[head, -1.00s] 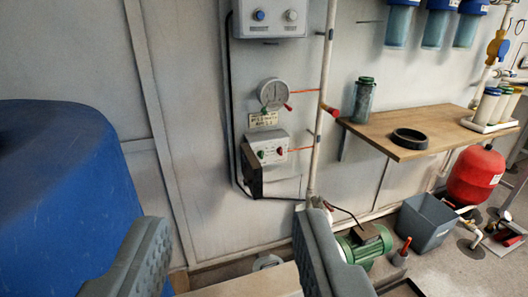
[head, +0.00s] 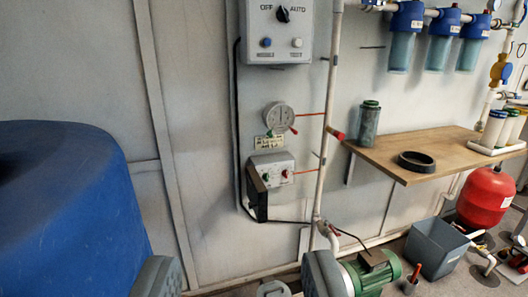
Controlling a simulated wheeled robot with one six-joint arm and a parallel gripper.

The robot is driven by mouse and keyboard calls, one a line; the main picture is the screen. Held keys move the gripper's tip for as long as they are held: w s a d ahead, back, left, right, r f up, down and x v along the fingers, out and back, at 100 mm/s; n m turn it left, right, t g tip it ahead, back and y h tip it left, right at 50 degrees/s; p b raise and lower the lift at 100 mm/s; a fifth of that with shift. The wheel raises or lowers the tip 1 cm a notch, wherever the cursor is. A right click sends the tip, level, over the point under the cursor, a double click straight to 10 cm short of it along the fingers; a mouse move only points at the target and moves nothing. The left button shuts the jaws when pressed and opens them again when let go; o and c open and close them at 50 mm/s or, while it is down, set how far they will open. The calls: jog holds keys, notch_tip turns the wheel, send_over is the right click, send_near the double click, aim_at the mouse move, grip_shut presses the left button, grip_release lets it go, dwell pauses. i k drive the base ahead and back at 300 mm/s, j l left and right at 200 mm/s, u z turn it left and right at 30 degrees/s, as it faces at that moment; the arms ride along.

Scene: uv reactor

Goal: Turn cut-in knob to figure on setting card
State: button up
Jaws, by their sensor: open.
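A small grey control box (head: 271,161) is fixed low on the wall. On its front are a green knob (head: 265,177) at left and a red knob (head: 286,173) at right; which one is the cut-in knob I cannot tell. A small card (head: 269,142) with dark writing is on the wall above the box, too small to read. A round gauge (head: 279,117) hangs above the card. My gripper (head: 238,278) is open and empty at the bottom edge, well apart from the box and nearer the camera.
A big blue tank (head: 60,200) fills the left. An OFF/AUTO box (head: 280,48) hangs above the gauge. A vertical pipe (head: 328,130) runs right of the control box. A wooden shelf (head: 440,150) and green pump (head: 372,272) are at right.

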aim_at(266, 176)
jog(key=k+l, duration=0.3)
jog(key=i+l, duration=0.1)
jog(key=l, duration=0.25)
jog(key=i+l, duration=0.15)
jog(key=l, duration=0.2)
jog(key=i+l, duration=0.1)
jog(key=l, duration=0.25)
jog(key=i+l, duration=0.1)
jog(key=l, duration=0.25)
